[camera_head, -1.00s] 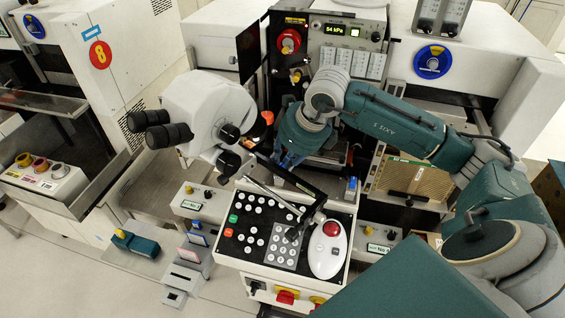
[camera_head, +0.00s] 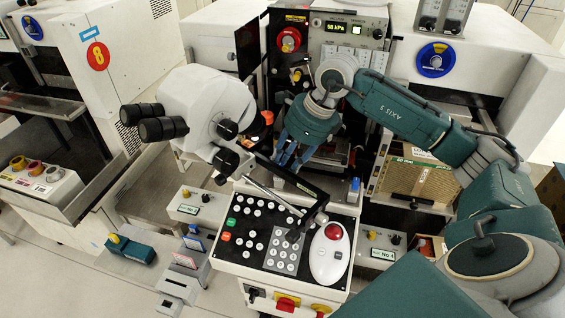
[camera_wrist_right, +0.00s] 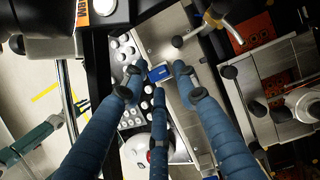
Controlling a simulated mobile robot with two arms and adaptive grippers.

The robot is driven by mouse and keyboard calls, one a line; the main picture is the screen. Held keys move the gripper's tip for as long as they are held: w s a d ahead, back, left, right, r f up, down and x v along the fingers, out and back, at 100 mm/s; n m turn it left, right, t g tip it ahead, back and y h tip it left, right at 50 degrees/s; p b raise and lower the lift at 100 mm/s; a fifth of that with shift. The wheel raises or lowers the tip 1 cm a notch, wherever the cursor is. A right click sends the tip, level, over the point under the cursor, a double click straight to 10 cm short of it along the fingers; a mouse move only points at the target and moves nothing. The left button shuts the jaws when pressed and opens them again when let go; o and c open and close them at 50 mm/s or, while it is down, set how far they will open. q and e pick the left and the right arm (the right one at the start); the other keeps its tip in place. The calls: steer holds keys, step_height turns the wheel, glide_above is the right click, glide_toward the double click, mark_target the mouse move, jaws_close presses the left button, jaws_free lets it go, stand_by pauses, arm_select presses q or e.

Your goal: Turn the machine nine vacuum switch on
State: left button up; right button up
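The centre machine has a grey panel (camera_head: 347,30) at the top with a lit display (camera_head: 337,27) that seems to read 58 kPa. A lit green button (camera_head: 356,30) and a dark knob (camera_head: 377,35) are beside it. I cannot tell which control is the vacuum switch, and no number nine is readable. My right gripper (camera_head: 287,160) points down below this panel, behind the control box. In the right wrist view its blue fingers (camera_wrist_right: 158,82) are spread, apart and empty, with a small blue part (camera_wrist_right: 160,73) beyond the tips. My left gripper is not in view.
A white microscope (camera_head: 205,105) stands left of my right gripper. A keypad control box (camera_head: 228,262) with a red button (camera_head: 333,231) is in front. The machine marked 8 (camera_head: 97,56) is at the left. A gold magazine (camera_head: 420,180) is at the right.

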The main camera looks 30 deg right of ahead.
steer(key=shift+d, duration=0.1)
steer(key=shift+d+r, duration=0.1)
steer(key=shift+r, duration=0.35)
steer(key=v, duration=1.1)
steer(key=shift+s, duration=0.25)
